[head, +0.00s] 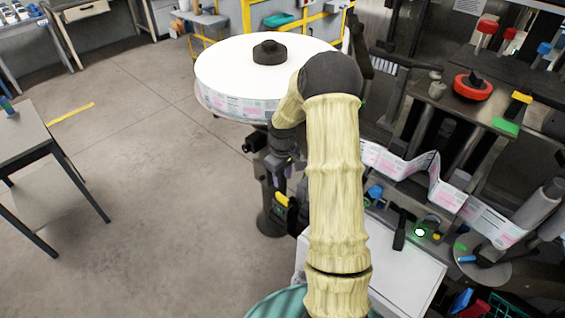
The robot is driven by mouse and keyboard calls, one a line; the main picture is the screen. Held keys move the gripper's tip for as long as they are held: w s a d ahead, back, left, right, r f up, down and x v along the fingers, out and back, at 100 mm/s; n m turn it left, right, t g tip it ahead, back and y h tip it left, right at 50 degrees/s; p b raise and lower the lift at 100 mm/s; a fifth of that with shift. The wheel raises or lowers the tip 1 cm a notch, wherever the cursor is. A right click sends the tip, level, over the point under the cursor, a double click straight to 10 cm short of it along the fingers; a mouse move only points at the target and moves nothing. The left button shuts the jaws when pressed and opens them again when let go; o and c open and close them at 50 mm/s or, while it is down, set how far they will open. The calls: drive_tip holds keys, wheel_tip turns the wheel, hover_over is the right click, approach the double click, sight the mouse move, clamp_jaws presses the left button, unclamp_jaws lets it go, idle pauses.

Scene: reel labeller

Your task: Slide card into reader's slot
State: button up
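My arm in its cream sleeve rises through the middle of the head view and bends over at a dark elbow. My gripper (287,164) is small and dark beyond the sleeve, below the big white reel, and partly hidden by my arm. I cannot tell whether its fingers are open or shut, or whether they hold a card. No card can be made out for certain. A small device with a green part and a bright white spot (420,232) sits on the machine's white top, right of my arm. I cannot tell whether it is the reader; no slot can be made out.
The large white label reel (225,65) stands behind my gripper. A printed label strip (445,193) runs across the machine at right. A red knob (472,88) is at upper right. A grey table (22,140) stands at left. The floor between is clear.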

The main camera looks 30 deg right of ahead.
wheel_tip(320, 180, up, 7)
drive_tip(key=b, duration=0.1)
drive_tip(key=shift+r, duration=0.15)
idle(0.8)
drive_tip(key=s+a+r+m+t, duration=0.1)
drive_tip(key=s+a+r+m, duration=0.1)
drive_tip(key=s+a, duration=0.5)
drive_tip(key=s+a+r+m+t, duration=0.1)
drive_tip(key=s+a+r+m, duration=0.1)
drive_tip(key=s+a, duration=0.6)
drive_tip(key=s, duration=0.3)
drive_tip(key=shift+s+a+r+t, duration=0.2)
drive_tip(key=shift+s+r+t, duration=0.1)
drive_tip(key=shift+s+r, duration=0.1)
